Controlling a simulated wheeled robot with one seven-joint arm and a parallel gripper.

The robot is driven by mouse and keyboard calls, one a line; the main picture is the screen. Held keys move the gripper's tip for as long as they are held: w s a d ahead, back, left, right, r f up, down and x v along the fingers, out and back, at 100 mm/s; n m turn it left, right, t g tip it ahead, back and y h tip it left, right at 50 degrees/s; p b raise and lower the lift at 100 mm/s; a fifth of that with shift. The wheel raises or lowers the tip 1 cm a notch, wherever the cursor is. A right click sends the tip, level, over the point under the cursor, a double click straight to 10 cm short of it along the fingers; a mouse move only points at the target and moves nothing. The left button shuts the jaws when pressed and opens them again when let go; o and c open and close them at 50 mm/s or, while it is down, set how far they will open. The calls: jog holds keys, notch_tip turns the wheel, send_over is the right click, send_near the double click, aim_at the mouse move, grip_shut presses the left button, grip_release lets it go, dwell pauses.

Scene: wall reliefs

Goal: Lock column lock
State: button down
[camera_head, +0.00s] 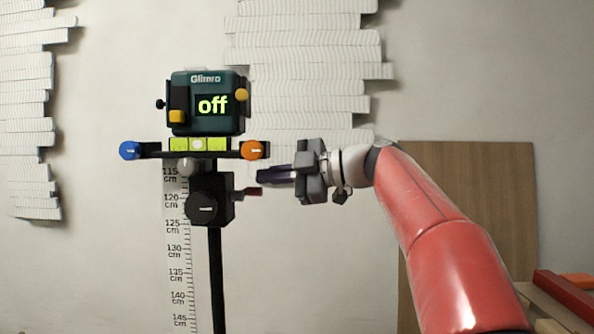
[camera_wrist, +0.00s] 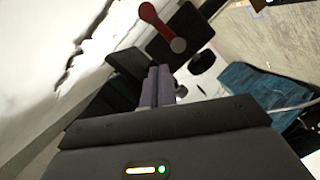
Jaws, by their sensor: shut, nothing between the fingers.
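A black clamp block (camera_head: 219,187) sits at the top of a black column (camera_head: 215,285). A small red lever (camera_head: 247,191), which looks like the column lock, sticks out of the block's right side. In the wrist view the red lever (camera_wrist: 158,24) shows at the top, with a rounded end at each side. A round black knob (camera_head: 203,208) with a white mark is on the block's front. My gripper (camera_head: 262,175) is shut and empty, just right of and slightly above the lever. Its fingers (camera_wrist: 156,86) point toward the clamp in the wrist view. Contact cannot be told.
A dark green laser level (camera_head: 207,105) reading "off" stands above a yellow-green bubble vial (camera_head: 200,144). A blue knob (camera_head: 129,150) and an orange knob (camera_head: 252,150) flank it, the orange one close above my fingers. A wooden board (camera_head: 480,200) leans at the right.

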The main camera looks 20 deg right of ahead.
jog(key=shift+w+f+p, duration=0.2)
jog(key=shift+w+f, duration=0.4)
jog(key=shift+w, duration=0.4)
jog(key=shift+w+f+p, duration=0.2)
jog(key=shift+w+f, duration=0.4)
jog(key=shift+w, duration=0.35)
jog(key=shift+w+f+m+g, duration=0.15)
jog(key=shift+f+m+g, duration=0.15)
jog(key=shift+m, duration=0.6)
jog(key=f+m+g+p, duration=0.1)
jog(key=m, duration=0.2)
jog(key=f+m+g+p, duration=0.1)
jog(key=m, duration=0.3)
jog(key=s+f+m+g+y+p, duration=0.1)
jog(key=m+g, duration=0.1)
jog(key=m, duration=0.2)
jog(key=shift+a+f, duration=0.1)
jog(key=shift+f, duration=0.25)
jog(key=shift+w+r, duration=0.1)
